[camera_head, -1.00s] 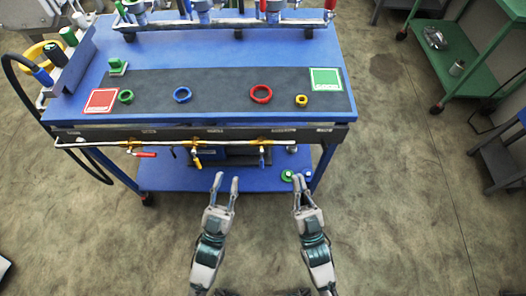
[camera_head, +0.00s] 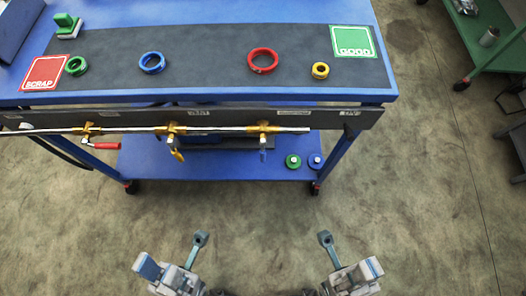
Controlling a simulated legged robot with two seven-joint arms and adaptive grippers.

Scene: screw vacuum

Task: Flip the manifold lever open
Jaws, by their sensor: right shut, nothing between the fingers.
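The manifold is a pale pipe (camera_head: 217,129) with brass fittings along the bench's front edge. A red lever (camera_head: 103,145) at its left lies roughly level, pointing right. A bluish lever (camera_head: 263,155) hangs below the right fitting, small and hard to make out. My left gripper (camera_head: 174,254) is low in the picture, in front of the bench and well apart from the levers; its jaw state is unclear. My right gripper (camera_head: 350,253) is low at the right, shut and empty, also apart from the manifold.
The blue bench (camera_head: 220,97) carries a dark mat with a red scrap square (camera_head: 46,73), a green good square (camera_head: 352,42) and several coloured rings. A lower blue shelf (camera_head: 225,169) holds two small round parts. Open floor lies between grippers and bench.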

